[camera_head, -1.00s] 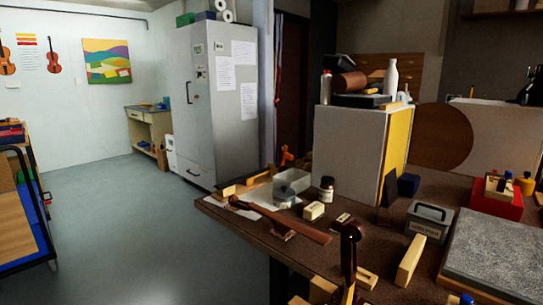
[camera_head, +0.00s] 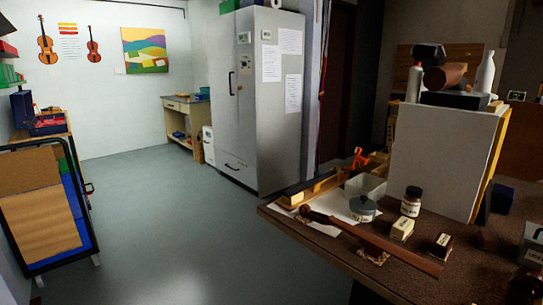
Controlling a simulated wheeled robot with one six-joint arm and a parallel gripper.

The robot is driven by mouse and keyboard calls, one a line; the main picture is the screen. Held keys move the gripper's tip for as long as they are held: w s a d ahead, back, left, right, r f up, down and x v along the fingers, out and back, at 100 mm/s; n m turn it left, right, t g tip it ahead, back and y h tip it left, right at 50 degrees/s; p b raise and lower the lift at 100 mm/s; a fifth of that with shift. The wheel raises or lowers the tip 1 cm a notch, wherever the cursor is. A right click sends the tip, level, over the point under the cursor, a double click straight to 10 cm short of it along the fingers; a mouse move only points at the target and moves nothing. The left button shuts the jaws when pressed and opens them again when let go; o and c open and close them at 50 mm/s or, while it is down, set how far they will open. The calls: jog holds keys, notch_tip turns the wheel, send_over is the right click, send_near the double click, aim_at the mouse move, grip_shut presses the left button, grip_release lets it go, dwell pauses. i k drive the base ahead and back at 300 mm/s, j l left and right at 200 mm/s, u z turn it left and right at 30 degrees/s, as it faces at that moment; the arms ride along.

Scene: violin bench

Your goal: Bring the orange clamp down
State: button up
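The orange clamp (camera_head: 358,157) is small in the head view, right of centre. It shows above the far end of the brown workbench (camera_head: 428,228), behind a translucent box (camera_head: 366,186). Its lower part is partly hidden, and I cannot tell what it rests on or grips. My gripper is not in view.
A violin neck (camera_head: 375,238), a grey round tin (camera_head: 363,208), a labelled jar (camera_head: 411,201) and small blocks crowd the bench corner. A white box (camera_head: 440,160) stands behind them. A grey cabinet (camera_head: 262,100) stands beyond. A loaded cart (camera_head: 45,205) is at left. Open floor lies between.

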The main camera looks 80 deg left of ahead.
aim_at(362, 161)
jog(key=u, duration=2.2)
